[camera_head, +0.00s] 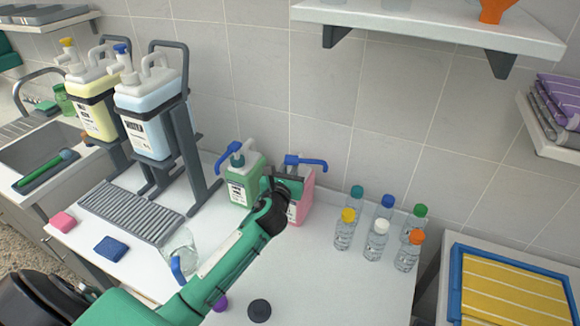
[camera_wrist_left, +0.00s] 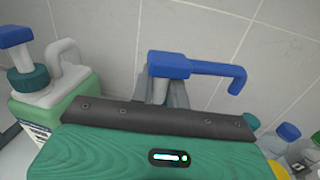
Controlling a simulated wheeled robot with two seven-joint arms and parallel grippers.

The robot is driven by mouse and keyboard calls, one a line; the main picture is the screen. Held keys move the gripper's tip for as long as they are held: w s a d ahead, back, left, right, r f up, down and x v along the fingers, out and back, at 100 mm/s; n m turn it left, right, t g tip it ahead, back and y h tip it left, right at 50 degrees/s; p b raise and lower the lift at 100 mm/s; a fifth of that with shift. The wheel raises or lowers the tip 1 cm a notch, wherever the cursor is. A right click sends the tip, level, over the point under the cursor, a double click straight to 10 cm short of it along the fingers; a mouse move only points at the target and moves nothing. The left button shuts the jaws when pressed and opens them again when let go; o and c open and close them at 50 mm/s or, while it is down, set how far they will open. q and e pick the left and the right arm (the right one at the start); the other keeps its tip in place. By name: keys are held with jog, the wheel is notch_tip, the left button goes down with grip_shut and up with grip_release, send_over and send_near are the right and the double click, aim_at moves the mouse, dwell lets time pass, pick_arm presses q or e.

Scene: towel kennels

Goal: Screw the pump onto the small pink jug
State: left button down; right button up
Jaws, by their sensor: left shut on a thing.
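The small pink jug (camera_head: 304,197) stands on the white counter, partly hidden behind my left gripper (camera_head: 284,182). The pump (camera_head: 306,162), with a blue head and spout, is upright over the pink jug, its spout pointing right. My left gripper is shut on the pump's grey stem just below the blue head, which shows in the left wrist view (camera_wrist_left: 172,65). The gripper hides the pump's collar and the jug's neck, so I cannot tell how they meet. The pink jug is hidden in the wrist view. My right gripper is not in view.
A green jug (camera_head: 243,182) with its own blue-spouted pump stands close left of the pink jug. Several small capped bottles (camera_head: 376,242) stand to the right. A clear jug (camera_head: 180,250), a purple cap (camera_head: 220,304) and a dark cap (camera_head: 259,310) are near the front.

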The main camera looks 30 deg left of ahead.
pick_arm(q)
jog(key=shift+f, duration=0.15)
jog(key=c, duration=1.3)
grip_release()
jog(key=shift+s, duration=0.1)
jog(key=b+v, duration=0.2)
jog(key=v, duration=1.1)
jog(key=shift+s, duration=0.3)
jog(key=shift+d+f, duration=0.1)
